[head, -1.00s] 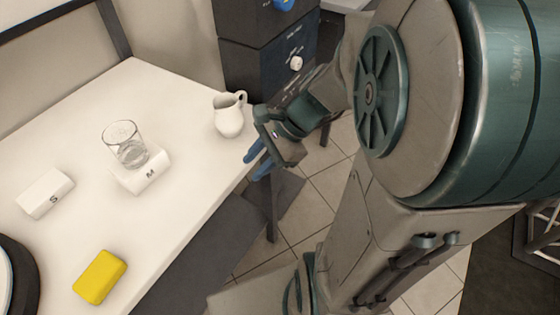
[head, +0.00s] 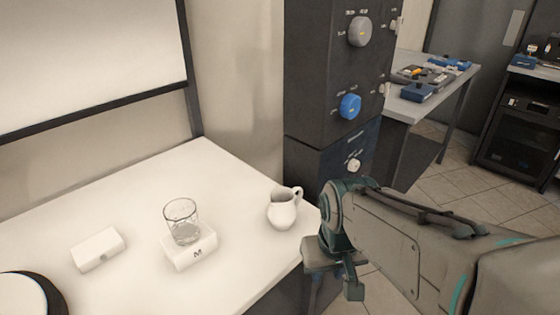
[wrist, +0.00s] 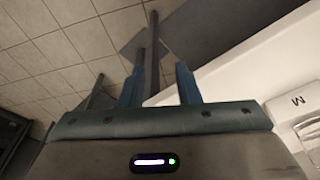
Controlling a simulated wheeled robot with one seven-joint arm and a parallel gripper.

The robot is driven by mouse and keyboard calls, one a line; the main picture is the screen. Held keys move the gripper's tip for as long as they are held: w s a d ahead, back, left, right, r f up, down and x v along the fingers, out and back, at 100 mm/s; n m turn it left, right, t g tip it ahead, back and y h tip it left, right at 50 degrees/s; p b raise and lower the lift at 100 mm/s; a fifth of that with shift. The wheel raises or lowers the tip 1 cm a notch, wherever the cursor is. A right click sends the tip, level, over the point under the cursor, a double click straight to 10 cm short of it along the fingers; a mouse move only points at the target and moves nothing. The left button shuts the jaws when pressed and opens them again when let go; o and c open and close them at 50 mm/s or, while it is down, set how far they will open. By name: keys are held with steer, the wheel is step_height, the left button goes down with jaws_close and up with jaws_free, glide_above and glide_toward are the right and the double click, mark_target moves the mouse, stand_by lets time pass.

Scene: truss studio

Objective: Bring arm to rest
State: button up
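My gripper (wrist: 160,86) is open in the wrist view. Its two blue fingers stand apart with nothing between them, pointing over the tiled floor. In the head view my arm comes in from the right, and my gripper (head: 322,285) hangs just off the right edge of the white table, partly hidden by my wrist. It is close to a white jug (head: 283,210) but apart from it.
The white table (head: 120,195) holds a glass (head: 183,222) on a white block marked M (head: 190,254), another white block (head: 98,249) and a dark-rimmed round thing (head: 30,297). A dark cabinet with knobs (head: 335,90) stands behind. Tiled floor (head: 510,200) is open at right.

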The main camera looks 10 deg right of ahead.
step_height(320, 180, up, 16)
steer(key=t+p, duration=0.1)
steer(key=p, duration=1.2)
steer(key=shift+f, duration=0.2)
steer(key=shift+w+a, duration=0.1)
